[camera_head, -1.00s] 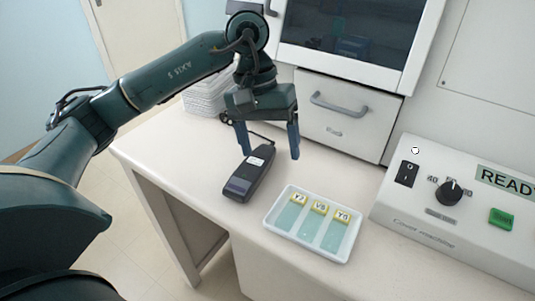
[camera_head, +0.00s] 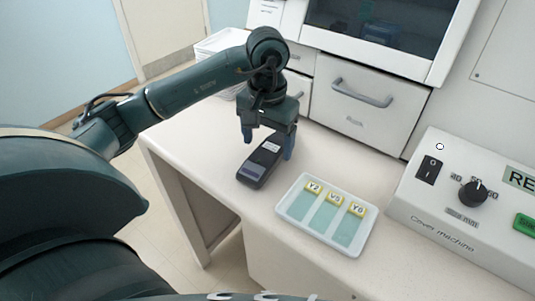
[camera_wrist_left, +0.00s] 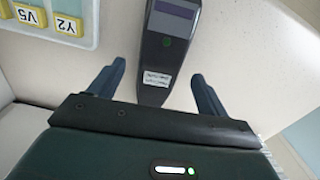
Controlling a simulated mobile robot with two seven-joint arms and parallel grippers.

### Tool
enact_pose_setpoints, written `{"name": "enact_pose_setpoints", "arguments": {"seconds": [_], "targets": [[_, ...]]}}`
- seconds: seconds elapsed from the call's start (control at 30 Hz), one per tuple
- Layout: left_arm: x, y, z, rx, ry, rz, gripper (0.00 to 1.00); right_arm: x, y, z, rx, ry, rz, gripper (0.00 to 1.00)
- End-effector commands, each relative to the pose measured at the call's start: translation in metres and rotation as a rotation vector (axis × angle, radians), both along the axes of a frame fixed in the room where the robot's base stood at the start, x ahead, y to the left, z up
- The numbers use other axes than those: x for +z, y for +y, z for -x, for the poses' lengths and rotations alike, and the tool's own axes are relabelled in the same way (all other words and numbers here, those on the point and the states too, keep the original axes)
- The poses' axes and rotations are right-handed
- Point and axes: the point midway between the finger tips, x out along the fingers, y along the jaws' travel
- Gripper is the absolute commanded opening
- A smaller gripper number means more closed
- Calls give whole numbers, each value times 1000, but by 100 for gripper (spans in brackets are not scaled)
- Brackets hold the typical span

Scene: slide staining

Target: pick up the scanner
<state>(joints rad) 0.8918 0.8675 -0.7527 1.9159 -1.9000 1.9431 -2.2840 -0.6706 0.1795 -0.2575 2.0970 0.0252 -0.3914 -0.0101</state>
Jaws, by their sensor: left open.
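The scanner (camera_head: 261,163) is a dark handheld device with a screen and a white label, lying on the white table. My left gripper (camera_head: 267,146) is open over the scanner's far end, its two fingers on either side of it. In the left wrist view, the scanner (camera_wrist_left: 167,50) lies between and just ahead of the open fingers of my left gripper (camera_wrist_left: 158,88). The gripper hides part of the scanner's far end in the head view. I cannot tell whether the fingers touch it. My right gripper is not in view.
A white tray (camera_head: 292,217) with several yellow-labelled slides sits right of the scanner; it also shows in the left wrist view (camera_wrist_left: 88,38). A cover machine (camera_head: 440,222) stands at the right. Drawers (camera_head: 355,118) are behind. The table's left edge is near the scanner.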

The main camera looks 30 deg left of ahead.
Motion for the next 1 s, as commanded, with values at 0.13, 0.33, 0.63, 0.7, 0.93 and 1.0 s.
{"name": "enact_pose_setpoints", "arguments": {"seconds": [0.13, 0.33, 0.63, 0.7, 0.93, 1.0], "targets": [[-21, -1, 2, -1, 4, 0, 77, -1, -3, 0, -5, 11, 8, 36], [-30, -1, 1, 0, -1, 0, 77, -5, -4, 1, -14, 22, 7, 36], [-29, -1, 1, -1, 0, 0, 64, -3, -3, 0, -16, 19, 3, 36], [-29, -1, 1, -1, 0, 0, 58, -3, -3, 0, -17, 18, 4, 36], [-29, -1, 1, -1, 0, 0, 40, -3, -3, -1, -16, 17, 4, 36], [-29, -1, 1, -1, 0, 0, 34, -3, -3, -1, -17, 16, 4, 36]]}}
